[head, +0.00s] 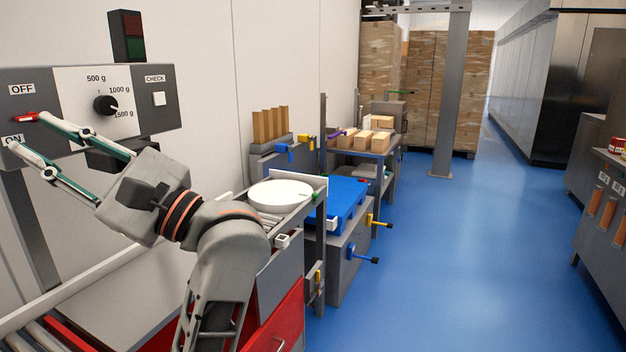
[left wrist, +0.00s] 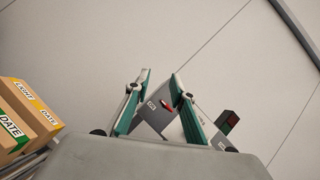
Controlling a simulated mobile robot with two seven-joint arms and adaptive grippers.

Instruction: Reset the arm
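My left arm comes in from the lower left part of the head view, and its gripper (head: 28,131) is raised in front of a grey control panel (head: 135,128). Its two green and pale fingers are spread apart with nothing held between them. They also show apart in the left wrist view (left wrist: 160,74). A red switch lever (head: 27,117) sits between the OFF and ON labels, close to the fingertips; I cannot tell if they touch. The lever also shows between the fingers in the left wrist view (left wrist: 166,104). My right gripper is not in view.
The panel has a black weight knob (head: 105,105) and a white CHECK button (head: 158,98). Boxes (left wrist: 30,110) are left in the wrist view. Blue floor (head: 450,260) is clear.

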